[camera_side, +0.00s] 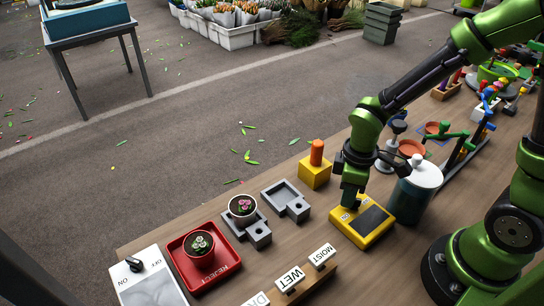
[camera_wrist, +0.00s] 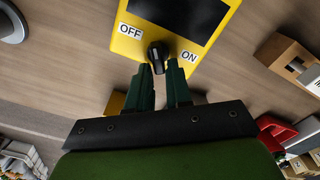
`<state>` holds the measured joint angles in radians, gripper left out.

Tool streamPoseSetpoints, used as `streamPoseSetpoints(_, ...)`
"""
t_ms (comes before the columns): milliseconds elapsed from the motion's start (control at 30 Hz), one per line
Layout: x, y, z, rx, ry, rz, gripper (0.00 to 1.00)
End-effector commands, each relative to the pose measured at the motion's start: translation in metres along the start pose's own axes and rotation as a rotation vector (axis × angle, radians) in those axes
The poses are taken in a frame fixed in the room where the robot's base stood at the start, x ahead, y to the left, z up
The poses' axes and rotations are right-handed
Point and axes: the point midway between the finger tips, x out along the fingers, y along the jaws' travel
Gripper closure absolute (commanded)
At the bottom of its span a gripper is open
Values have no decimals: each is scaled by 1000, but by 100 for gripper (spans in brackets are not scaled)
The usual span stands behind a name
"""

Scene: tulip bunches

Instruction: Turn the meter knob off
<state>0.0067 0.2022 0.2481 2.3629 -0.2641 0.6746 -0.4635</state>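The yellow meter (camera_side: 376,231) lies on the table with its dark screen up. It also shows in the wrist view (camera_wrist: 121,46), with an OFF label on the left and an ON label on the right. The black meter knob (camera_wrist: 157,52) sits between the labels. My gripper (camera_wrist: 160,68) is at the knob, its dark green fingertips on either side of the knob's near end. A narrow gap shows between the fingers. I cannot tell whether they touch the knob. In the side view my gripper (camera_side: 353,203) reaches down over the meter's far left edge and hides the knob.
A teal canister with a white lid (camera_side: 416,192) stands close at the meter's right. A yellow block with an orange peg (camera_side: 315,172) stands to the left. A sign stand with MOIST and WET (camera_side: 292,283) is in front. A white panel (camera_side: 150,288) has another ON/OFF switch.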

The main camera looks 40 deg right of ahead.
Motion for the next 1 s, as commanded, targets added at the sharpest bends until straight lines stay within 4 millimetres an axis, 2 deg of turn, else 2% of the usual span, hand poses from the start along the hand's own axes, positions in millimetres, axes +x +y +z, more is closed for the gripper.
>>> streamPoseSetpoints(33, 0, 0, 0, 0, 0, 0, 72)
streamPoseSetpoints(100, 0, 0, 0, 0, -1, 0, 62)
streamPoseSetpoints(367, 0, 0, 1, 0, -2, -1, 62)
streamPoseSetpoints(533, -12, 1, 0, 1, 2, 2, 62)
streamPoseSetpoints(667, -37, 1, -1, 1, 5, 4, 62)
streamPoseSetpoints(1000, -120, 0, -1, 1, 6, 3, 62)
